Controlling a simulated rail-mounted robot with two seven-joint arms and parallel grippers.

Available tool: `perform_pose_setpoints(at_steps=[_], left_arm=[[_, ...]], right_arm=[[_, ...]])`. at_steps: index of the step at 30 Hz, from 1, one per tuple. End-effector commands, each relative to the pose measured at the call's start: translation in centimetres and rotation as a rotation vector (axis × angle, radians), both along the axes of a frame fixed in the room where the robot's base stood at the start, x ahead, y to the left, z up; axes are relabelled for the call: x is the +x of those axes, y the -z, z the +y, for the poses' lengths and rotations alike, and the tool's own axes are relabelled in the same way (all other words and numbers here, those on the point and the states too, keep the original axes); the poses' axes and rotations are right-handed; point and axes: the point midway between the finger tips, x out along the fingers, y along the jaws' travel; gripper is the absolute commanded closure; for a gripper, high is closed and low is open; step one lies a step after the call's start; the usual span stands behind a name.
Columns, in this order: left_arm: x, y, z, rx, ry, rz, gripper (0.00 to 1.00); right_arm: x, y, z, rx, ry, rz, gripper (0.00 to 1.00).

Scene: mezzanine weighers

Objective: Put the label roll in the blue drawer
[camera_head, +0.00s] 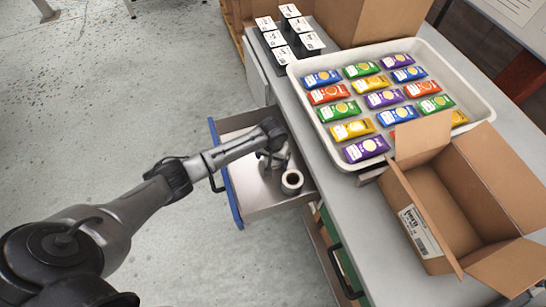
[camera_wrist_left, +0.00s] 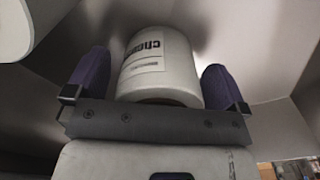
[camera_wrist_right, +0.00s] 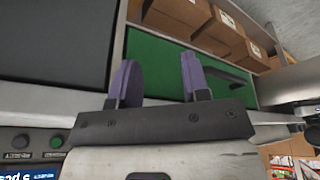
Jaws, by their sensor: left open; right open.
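The blue drawer (camera_head: 234,203) is pulled open, its metal inside showing. My left gripper (camera_head: 272,160) is down inside it. In the left wrist view a white label roll (camera_wrist_left: 160,65) with printed text stands between the open purple fingers of my left gripper (camera_wrist_left: 154,72), with no clear grip on it. Another white roll (camera_head: 291,182) stands in the drawer beside the gripper; a white rounded thing (camera_wrist_left: 22,28) is at the upper left of the left wrist view. My right gripper (camera_wrist_right: 158,76) is open and empty, facing a green drawer front (camera_wrist_right: 160,58).
The grey bench (camera_head: 343,205) carries a white tray (camera_head: 478,95) of colourful packets, an open cardboard box (camera_head: 415,215) and several black-and-white blocks (camera_head: 285,38). A green drawer (camera_head: 340,255) with a black handle lies below the bench. The floor at left is clear.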

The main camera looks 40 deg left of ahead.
Motion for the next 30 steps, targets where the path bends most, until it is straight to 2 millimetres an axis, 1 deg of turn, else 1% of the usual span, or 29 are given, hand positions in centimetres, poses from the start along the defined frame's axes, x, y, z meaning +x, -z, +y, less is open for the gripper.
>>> perform_pose_setpoints(at_steps=[3,5,8,15,21,25,30], left_arm=[[0.0,-0.4,0.0,0.001,0.001,-0.002,0.00],[0.1,-1.2,0.0,0.000,0.000,-0.002,0.00],[0.1,-2.9,0.0,-0.001,0.000,-0.004,0.00],[0.1,-7.5,0.0,0.000,0.000,-0.003,0.00],[0.0,-10.4,0.0,-0.001,0.001,0.000,0.00],[0.0,-11.6,0.0,-0.001,0.001,0.000,0.00],[0.0,-12.3,0.0,-0.001,0.000,0.000,0.00]], right_arm=[[0.0,0.1,0.0,0.000,0.000,0.000,0.57],[0.0,-0.3,0.0,0.000,0.000,0.000,0.57],[0.0,-0.9,0.1,0.001,0.001,0.000,0.57],[0.0,-2.3,0.1,0.005,0.004,0.000,0.57],[0.0,-3.0,0.2,0.006,0.004,0.000,0.57],[0.0,-3.3,0.2,0.005,0.004,0.000,0.57],[0.0,-3.4,0.2,0.005,0.004,0.000,0.57]])
